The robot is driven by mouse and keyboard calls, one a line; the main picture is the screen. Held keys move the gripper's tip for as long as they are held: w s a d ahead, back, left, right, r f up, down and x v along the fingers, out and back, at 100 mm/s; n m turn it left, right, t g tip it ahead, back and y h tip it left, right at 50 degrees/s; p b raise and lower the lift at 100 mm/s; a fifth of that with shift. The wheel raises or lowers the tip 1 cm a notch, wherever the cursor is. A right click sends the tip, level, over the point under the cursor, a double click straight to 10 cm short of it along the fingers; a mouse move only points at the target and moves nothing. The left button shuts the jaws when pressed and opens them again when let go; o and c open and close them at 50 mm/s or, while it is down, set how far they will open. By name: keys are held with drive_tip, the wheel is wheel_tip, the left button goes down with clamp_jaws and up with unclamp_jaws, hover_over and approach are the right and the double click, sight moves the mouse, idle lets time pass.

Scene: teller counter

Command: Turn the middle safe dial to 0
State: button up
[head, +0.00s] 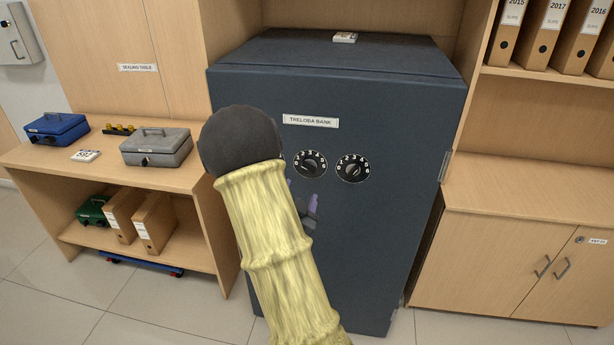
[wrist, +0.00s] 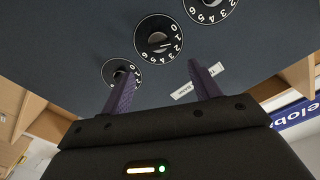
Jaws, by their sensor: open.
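The dark blue safe (head: 345,100) carries a row of round black dials with white numbers. The middle dial (head: 310,163) shows just right of my arm; the dial at left is almost hidden behind it. In the wrist view, which is upside down, the middle dial (wrist: 158,39) lies beyond the gap between my fingertips. Its knob is visible, but I cannot tell which number it points at. My gripper (wrist: 160,67) is open and empty, with two purple fingers apart from the middle dial. In the head view my gripper (head: 303,197) is mostly hidden behind my arm, below the dials.
The right dial (head: 352,167) is close beside the middle one; in the wrist view the right dial (wrist: 122,73) is near a fingertip. A desk (head: 95,175) with cash boxes stands left, a cabinet (head: 520,235) right. A small item (head: 345,37) lies on the safe.

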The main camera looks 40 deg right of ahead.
sight(308, 170)
drive_tip(key=p+x, duration=0.3)
drive_tip(key=x, duration=0.7)
drive_tip(key=shift+d, duration=0.2)
drive_tip(key=shift+c, duration=0.2)
drive_tip(key=c, duration=0.9)
